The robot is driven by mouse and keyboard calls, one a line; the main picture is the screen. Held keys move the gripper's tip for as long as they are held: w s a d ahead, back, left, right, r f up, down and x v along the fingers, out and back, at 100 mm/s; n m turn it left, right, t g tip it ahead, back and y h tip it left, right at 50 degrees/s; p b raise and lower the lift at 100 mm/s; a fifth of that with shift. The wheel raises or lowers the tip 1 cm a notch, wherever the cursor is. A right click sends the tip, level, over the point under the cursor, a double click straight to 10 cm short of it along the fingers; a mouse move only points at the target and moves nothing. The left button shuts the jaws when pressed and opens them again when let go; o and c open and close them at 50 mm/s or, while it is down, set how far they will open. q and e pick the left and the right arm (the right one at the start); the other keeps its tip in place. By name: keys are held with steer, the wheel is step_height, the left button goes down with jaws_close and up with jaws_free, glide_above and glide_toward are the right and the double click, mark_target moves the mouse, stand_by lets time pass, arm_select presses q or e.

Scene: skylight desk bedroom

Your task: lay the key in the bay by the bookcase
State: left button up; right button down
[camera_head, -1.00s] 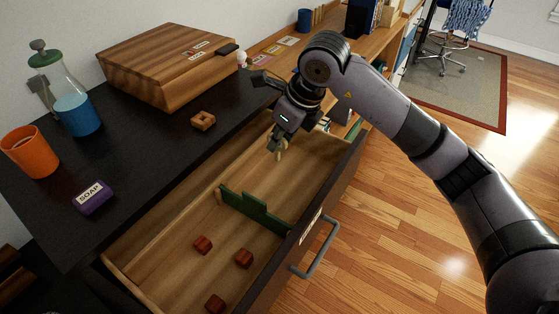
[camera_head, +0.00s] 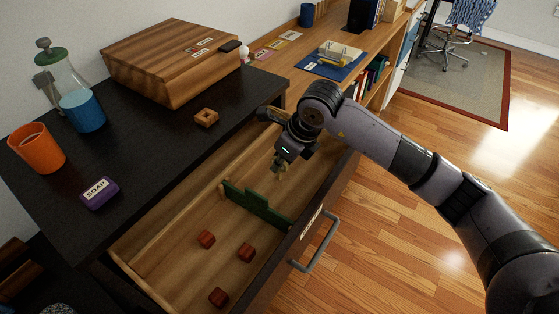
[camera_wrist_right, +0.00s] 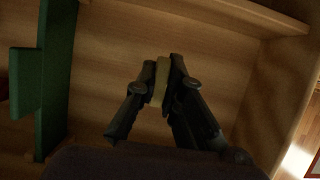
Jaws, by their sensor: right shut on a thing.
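My right gripper (camera_head: 281,172) points down inside the open drawer (camera_head: 187,229), over the far bay (camera_head: 310,172) on the bookcase side of the green divider (camera_head: 258,206). It is shut on a small tan, brass-like piece, which I take for the key (camera_wrist_right: 160,82); only part of it shows between the fingertips. In the right wrist view the bare wooden bay floor lies below it, with the green divider (camera_wrist_right: 55,80) to the left. I cannot tell whether the key touches the floor. The bookcase (camera_head: 378,80) stands beyond the drawer. My left gripper is not in view.
The drawer's front handle (camera_head: 318,245) sticks out.

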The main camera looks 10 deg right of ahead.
steer(key=c, duration=1.7)
jaws_free()
steer(key=shift+r+p, duration=0.15)
steer(key=shift+p, duration=0.15)
steer(key=shift+d+r, duration=0.1)
steer(key=shift+r, duration=0.2)
steer(key=b+v, duration=0.2)
steer(key=v, duration=0.9)
steer(key=shift+s+r, duration=0.15)
